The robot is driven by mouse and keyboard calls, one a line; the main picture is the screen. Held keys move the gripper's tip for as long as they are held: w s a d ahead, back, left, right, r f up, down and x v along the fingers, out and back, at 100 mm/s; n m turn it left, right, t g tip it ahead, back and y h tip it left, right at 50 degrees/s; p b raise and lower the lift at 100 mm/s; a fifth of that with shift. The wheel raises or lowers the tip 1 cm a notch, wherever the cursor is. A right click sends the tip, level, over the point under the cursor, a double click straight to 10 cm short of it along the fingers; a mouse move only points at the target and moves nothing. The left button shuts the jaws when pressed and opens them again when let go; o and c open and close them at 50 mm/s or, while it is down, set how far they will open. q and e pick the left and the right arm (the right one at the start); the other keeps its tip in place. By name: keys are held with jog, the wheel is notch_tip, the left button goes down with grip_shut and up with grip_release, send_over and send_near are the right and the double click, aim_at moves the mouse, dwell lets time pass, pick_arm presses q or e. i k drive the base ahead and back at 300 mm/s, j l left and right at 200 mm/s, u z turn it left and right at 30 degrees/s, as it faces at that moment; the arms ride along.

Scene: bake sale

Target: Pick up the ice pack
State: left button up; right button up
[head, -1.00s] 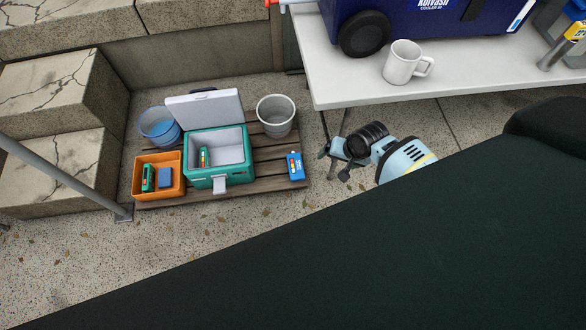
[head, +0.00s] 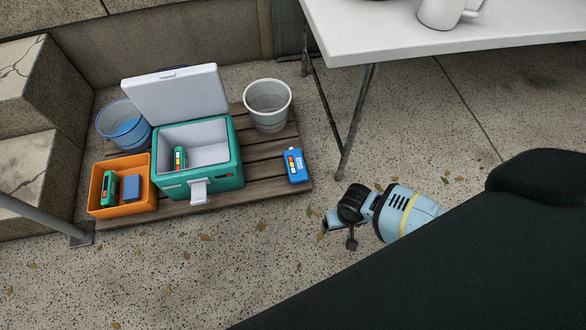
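Similar green labelled packs are in the open green cooler (head: 180,158) and the orange bin (head: 110,188). My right gripper (head: 340,232) is over the paved floor, right of and nearer than the blue pack, apart from it. It is small and seen at an angle, so its opening is unclear. I see nothing held in it. My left gripper is out of view.
The cooler (head: 215,178) has its lid raised. A blue bucket (head: 124,128) and a grey bucket (head: 268,105) stand behind. The orange bin (head: 138,205) also holds a blue block (head: 133,187). A white table (head: 400,35) with a mug (head: 440,12) is at upper right; its leg (head: 357,120) stands right of the pallet.

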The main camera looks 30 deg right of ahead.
aim_at(298, 172)
jog(key=i, duration=1)
